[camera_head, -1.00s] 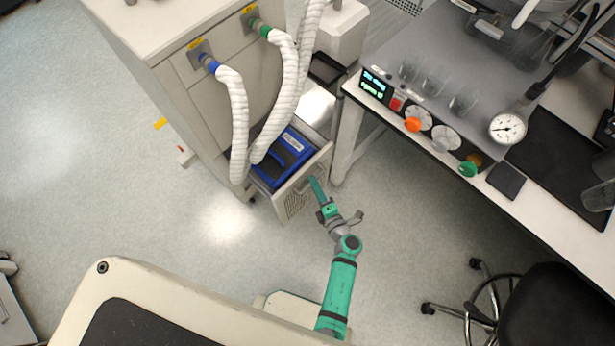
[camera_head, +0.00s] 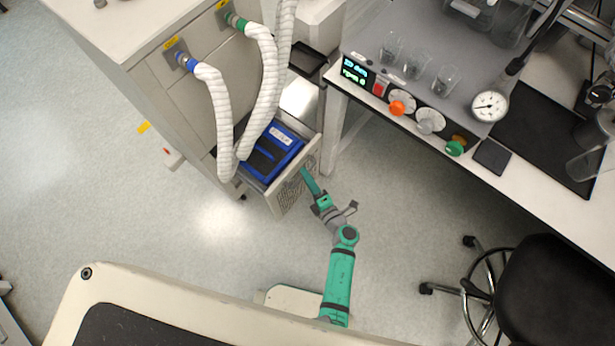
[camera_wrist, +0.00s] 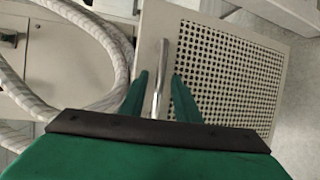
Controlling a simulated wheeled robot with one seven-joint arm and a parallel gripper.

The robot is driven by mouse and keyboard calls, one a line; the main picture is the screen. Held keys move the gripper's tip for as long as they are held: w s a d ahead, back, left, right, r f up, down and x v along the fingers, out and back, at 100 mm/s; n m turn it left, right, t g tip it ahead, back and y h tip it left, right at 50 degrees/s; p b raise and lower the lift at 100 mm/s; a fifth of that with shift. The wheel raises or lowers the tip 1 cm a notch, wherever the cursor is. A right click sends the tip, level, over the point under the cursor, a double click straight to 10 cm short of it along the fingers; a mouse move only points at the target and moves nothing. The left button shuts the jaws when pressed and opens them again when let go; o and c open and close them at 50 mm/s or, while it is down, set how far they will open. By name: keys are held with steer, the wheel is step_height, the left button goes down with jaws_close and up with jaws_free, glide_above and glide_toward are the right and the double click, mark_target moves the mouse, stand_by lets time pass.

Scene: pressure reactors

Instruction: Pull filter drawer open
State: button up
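The filter drawer (camera_head: 292,191) stands pulled out from the low front of the pale cabinet. A blue and black filter box (camera_head: 272,152) lies in it. The drawer has a perforated front panel, seen close up in the wrist view (camera_wrist: 236,72). A slim metal bar handle (camera_wrist: 163,62) sits on this panel. My gripper (camera_wrist: 160,78) is at the handle, with one green finger on each side of the bar. A gap shows between each finger and the bar, so it looks open. In the head view my gripper (camera_head: 306,174) is at the drawer front.
White corrugated hoses (camera_head: 222,120) hang from the cabinet (camera_head: 135,70) beside the drawer. A bench (camera_head: 520,180) with knobs and a gauge stands right, its leg (camera_head: 338,140) close to the drawer. A black stool (camera_head: 550,300) is lower right.

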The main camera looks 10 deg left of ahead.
steer(key=v, duration=1)
steer(key=shift+s+d, duration=0.2)
steer(key=shift+w, duration=0.1)
steer(key=s+d+r+m+t+h, duration=0.1)
steer(key=s+r+m+t+h, duration=0.1)
steer(key=s+r+m+h, duration=0.3)
steer(key=s+d+r+m+t+h, duration=0.1)
steer(key=s+r+m+h, duration=0.4)
steer(key=s+r+m, duration=0.9)
step_height(320, 180, up, 6)
steer(key=m, duration=0.8)
steer(key=shift+s+d+t+h, duration=0.15)
steer(key=shift+d+t+h, duration=0.2)
steer(key=shift+t+h, duration=0.05)
steer(key=shift+d, duration=0.1)
